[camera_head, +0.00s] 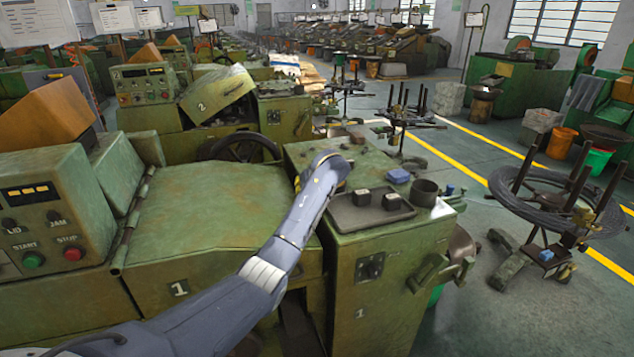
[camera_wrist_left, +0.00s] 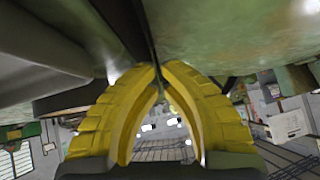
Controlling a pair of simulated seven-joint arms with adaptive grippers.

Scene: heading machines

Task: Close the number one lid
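The number one lid (camera_head: 210,210) is the broad worn green cover on the near machine, with a "1" plate (camera_head: 178,288) on its front face. It lies down, roughly level, along the hinge at its left; I cannot tell whether it is fully seated. My left arm crosses in front of its front right corner and bends at the lid's right, near the machine's side cabinet. My right gripper is not in view.
A control box (camera_head: 45,215) with buttons stands left of the lid. The right cabinet carries a tray (camera_head: 370,212), a dark cup (camera_head: 425,192) and a blue block (camera_head: 398,176). Behind, the number two lid (camera_head: 218,92) is tilted up. A wire-coil stand (camera_head: 555,200) stands at right.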

